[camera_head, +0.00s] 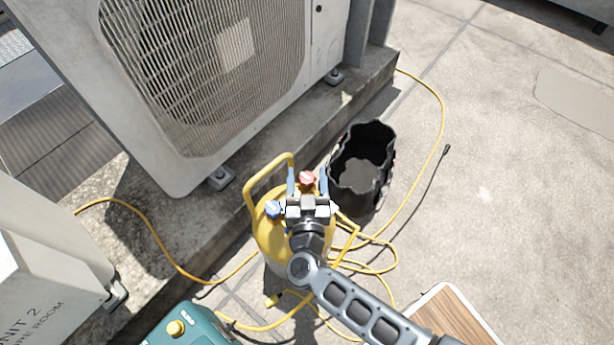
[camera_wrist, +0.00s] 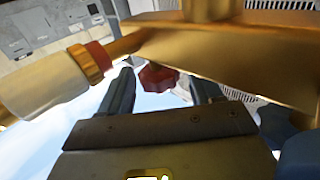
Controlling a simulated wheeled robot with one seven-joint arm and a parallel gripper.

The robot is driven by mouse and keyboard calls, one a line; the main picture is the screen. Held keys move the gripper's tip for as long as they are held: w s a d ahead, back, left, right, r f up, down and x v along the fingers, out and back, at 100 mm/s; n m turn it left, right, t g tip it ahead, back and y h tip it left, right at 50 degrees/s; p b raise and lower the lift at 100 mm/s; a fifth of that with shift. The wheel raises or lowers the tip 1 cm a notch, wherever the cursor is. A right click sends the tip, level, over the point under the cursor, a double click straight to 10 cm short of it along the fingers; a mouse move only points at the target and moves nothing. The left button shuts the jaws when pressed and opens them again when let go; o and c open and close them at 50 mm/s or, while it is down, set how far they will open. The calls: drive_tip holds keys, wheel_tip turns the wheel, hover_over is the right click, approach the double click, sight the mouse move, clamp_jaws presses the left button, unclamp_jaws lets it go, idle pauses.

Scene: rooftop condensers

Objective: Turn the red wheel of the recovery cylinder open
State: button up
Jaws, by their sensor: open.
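The recovery cylinder (camera_head: 267,232) is yellow with a yellow handle frame and stands on the roof floor below my arm. Its red wheel (camera_head: 307,178) sits on top, beside a blue wheel (camera_head: 272,209). My gripper (camera_head: 307,183) is over the cylinder's top, with its blue-grey fingers apart and pointing at the red wheel. In the wrist view the red wheel (camera_wrist: 158,77) shows between the two open fingers, near their tips. I cannot tell whether a finger touches it. My gripper hides part of the cylinder's top.
A large condenser unit (camera_head: 200,70) stands on a concrete curb behind the cylinder. A black open tool bag (camera_head: 342,190) is close on the right. A yellow hose (camera_head: 441,110) loops over the floor. A teal machine (camera_head: 190,325) is at the front.

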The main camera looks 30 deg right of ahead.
drive_tip(key=shift+w+d, duration=0.15)
drive_tip(key=shift+w, duration=0.05)
drive_tip(key=c, duration=1)
drive_tip(key=shift+o, duration=0.2)
